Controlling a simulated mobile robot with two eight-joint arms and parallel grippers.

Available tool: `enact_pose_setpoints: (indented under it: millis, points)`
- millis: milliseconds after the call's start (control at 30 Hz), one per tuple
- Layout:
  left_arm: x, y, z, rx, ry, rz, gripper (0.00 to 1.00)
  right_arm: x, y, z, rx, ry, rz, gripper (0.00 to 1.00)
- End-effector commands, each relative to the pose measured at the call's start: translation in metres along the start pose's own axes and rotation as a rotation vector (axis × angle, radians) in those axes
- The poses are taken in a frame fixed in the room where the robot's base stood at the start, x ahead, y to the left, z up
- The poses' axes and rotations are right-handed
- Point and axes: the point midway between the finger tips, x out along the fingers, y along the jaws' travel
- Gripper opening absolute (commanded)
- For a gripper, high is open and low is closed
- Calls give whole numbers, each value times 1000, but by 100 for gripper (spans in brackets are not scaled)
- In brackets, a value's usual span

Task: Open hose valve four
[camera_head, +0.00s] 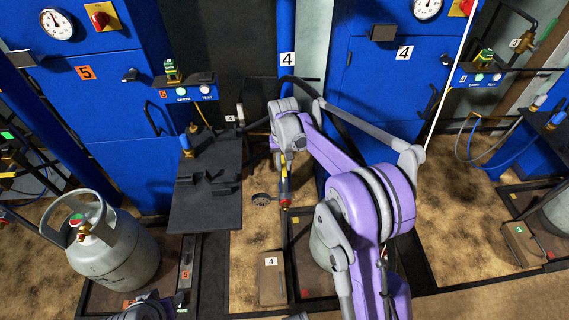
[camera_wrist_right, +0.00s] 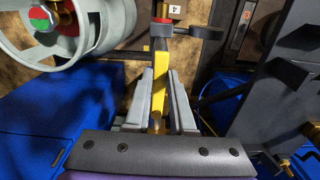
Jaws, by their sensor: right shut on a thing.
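In the right wrist view, the grey fingers of the gripper (camera_wrist_right: 158,92) are closed on the yellow lever (camera_wrist_right: 159,85), one on each side. My left gripper is out of view.
A grey gas cylinder (camera_head: 106,255) stands at the left. A dark shelf (camera_head: 207,210) lies left of my right gripper. Blue cabinets labelled 5 (camera_head: 85,110) and 4 (camera_head: 385,115) stand behind.

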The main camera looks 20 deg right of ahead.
Motion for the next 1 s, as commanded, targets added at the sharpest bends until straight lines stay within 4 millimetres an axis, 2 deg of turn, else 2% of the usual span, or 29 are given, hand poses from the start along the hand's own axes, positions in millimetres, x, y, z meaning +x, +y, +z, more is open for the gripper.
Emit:
enact_pose_setpoints:
  millis: [200,233,367,733,867,1000]
  points:
    - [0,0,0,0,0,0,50,0,-1,0,1,1,-3,0]
    - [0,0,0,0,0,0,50,0,-1,0,1,1,-3,28]
    - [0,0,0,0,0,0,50,0,-1,0,0,1,-2,51]
    - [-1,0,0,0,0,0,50,-4,0,0,0,0,-1,52]
    - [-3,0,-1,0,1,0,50,-21,0,0,0,1,-1,52]
    - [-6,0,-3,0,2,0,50,-50,0,0,0,1,-1,52]
